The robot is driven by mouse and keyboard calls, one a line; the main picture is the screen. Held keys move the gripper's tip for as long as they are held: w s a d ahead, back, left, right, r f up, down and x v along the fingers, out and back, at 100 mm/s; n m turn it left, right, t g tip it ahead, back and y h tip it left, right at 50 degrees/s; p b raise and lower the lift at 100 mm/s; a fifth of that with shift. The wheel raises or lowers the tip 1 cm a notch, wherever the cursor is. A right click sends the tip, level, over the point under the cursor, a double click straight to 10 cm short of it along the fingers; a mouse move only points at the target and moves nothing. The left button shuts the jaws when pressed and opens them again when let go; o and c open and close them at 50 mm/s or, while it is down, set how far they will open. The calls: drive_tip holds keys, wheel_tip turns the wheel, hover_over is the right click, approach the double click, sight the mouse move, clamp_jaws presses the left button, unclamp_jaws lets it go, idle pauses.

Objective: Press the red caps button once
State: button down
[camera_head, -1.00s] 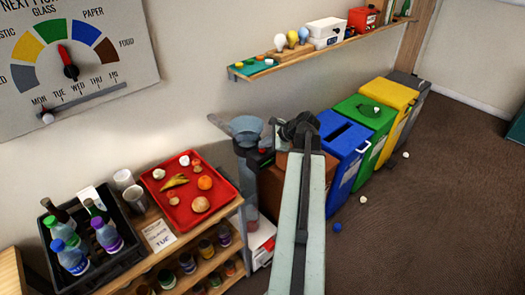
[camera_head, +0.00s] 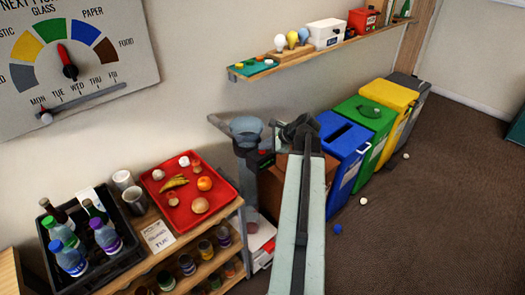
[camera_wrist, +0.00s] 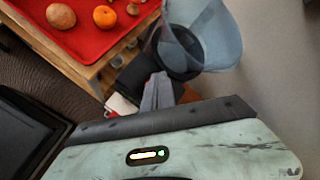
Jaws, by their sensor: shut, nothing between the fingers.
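A grey stand with a translucent blue funnel (camera_head: 246,127) stands beside the low shelf. A small red spot (camera_head: 262,152) shows on a dark part of this stand, just below the funnel; I cannot tell for sure that it is the red caps button. My gripper (camera_head: 284,128) is at the end of my raised arm, close to the right of the funnel in the picture. In the wrist view my gripper (camera_wrist: 157,92) has its grey fingers together and empty, just below the funnel (camera_wrist: 208,35). No red button is clear there.
A red tray (camera_head: 178,218) with food and a black crate (camera_head: 113,272) with bottles are on the low shelf at left. Blue (camera_head: 340,150), green and yellow bins stand at right. A wall shelf (camera_head: 290,66) is above. Floor at right is mostly clear.

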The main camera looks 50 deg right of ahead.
idle(0.3)
drive_tip(key=shift+r+p, duration=0.85)
drive_tip(key=shift+p, duration=0.05)
wheel_tip(320, 180, up, 5)
drive_tip(key=p, duration=0.5)
drive_tip(key=shift+r, duration=0.15)
idle(0.3)
